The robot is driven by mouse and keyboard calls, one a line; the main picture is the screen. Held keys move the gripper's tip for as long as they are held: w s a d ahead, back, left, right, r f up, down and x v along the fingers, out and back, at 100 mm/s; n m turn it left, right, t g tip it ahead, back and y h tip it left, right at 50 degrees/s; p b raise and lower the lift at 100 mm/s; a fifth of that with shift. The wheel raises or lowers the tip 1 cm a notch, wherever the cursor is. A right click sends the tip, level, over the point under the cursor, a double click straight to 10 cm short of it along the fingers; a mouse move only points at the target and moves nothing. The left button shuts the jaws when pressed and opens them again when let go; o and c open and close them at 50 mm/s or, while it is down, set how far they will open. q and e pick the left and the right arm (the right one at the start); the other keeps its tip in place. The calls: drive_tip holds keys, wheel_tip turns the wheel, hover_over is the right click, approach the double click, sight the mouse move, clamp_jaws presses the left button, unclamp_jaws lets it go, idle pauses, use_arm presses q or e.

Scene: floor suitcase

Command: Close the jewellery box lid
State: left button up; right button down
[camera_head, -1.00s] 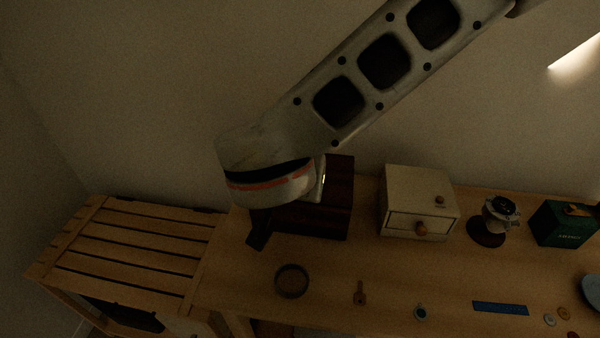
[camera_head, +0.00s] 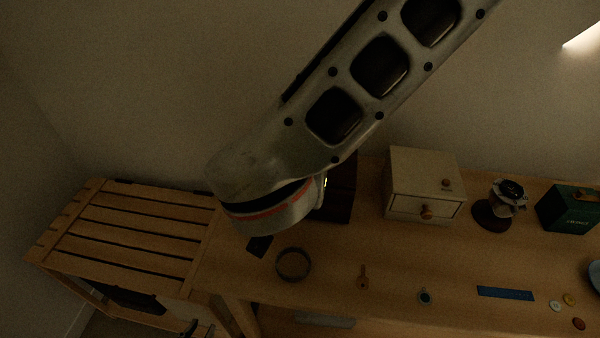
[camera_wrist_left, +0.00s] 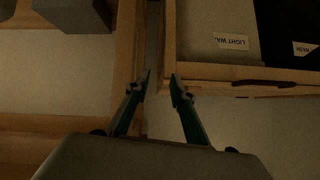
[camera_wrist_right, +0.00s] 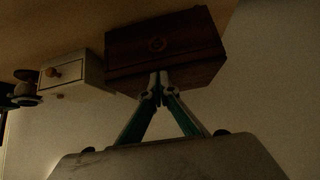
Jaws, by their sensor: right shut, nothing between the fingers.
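The dark red-brown wooden jewellery box (camera_head: 342,190) stands on the table, mostly hidden behind my right arm in the head view. In the right wrist view the box (camera_wrist_right: 190,38) appears upside down, with a round emblem on one face. No raised lid shows, and the lid looks down. My right gripper (camera_wrist_right: 158,88) is shut and empty, its tips over the box's edge; I cannot tell whether they touch. My right fingers are hidden in the head view. My left gripper (camera_wrist_left: 160,83) is open and empty, low beside labelled bins. It shows slightly at the head view's bottom edge (camera_head: 197,328).
A cream drawer box (camera_head: 425,180) stands right of the jewellery box, then a dark stand (camera_head: 493,212) and a green box (camera_head: 568,210). A ring dish (camera_head: 293,264), a key (camera_head: 363,278) and small items lie in front. A slatted bench (camera_head: 130,235) is at left.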

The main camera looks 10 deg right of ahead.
drive_tip(key=v, duration=1.2)
drive_tip(key=shift+r, duration=0.25)
